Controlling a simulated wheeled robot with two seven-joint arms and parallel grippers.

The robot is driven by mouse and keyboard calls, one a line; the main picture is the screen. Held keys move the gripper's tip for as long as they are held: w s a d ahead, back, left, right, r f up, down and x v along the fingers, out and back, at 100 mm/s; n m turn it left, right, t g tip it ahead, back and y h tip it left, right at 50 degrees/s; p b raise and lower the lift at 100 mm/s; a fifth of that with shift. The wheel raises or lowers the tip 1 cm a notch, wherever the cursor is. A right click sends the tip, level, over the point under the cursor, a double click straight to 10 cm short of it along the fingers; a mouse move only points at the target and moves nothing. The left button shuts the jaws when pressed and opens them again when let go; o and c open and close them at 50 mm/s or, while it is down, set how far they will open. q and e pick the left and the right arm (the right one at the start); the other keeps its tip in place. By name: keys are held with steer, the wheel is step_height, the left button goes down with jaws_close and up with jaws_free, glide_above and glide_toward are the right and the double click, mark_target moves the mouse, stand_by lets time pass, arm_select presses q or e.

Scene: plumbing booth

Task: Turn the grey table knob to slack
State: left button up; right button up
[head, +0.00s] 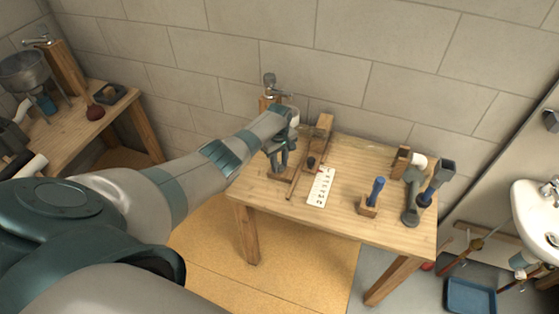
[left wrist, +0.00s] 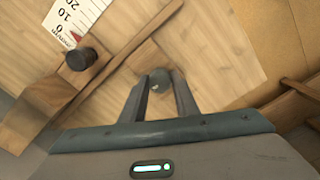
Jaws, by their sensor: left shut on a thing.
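My left gripper (head: 281,160) reaches down at the left end of the wooden table (head: 345,175). In the left wrist view its two fingers (left wrist: 161,92) are on either side of a small rounded grey knob (left wrist: 162,78), and they are shut on it. The knob is mostly hidden by the fingers, so its turn angle cannot be read. Beside it is a white scale card (head: 321,187) with printed numbers, also in the left wrist view (left wrist: 75,18), with a red pointer tip at its edge. My right gripper is not in view.
A dark round knob (left wrist: 80,58) sits on a wooden piece beside the card. A blue-handled tool (head: 376,188) and grey tools (head: 413,195) stand on the table's right. A tap (head: 270,82) is behind my gripper. A sink (head: 537,215) is far right.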

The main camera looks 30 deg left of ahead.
mark_target(279, 165)
arm_select(q)
steer(key=shift+w+r+n, duration=0.1)
steer(key=shift+r+n, duration=0.05)
steer(key=shift+n, duration=0.45)
steer(key=shift+a, duration=0.1)
steer(key=o, duration=1.1)
steer(key=shift+c, duration=0.2)
steer(key=shift+r, duration=1.2)
step_height(279, 165, up, 15)
steer(key=b, duration=0.3)
steer(key=shift+s, duration=0.2)
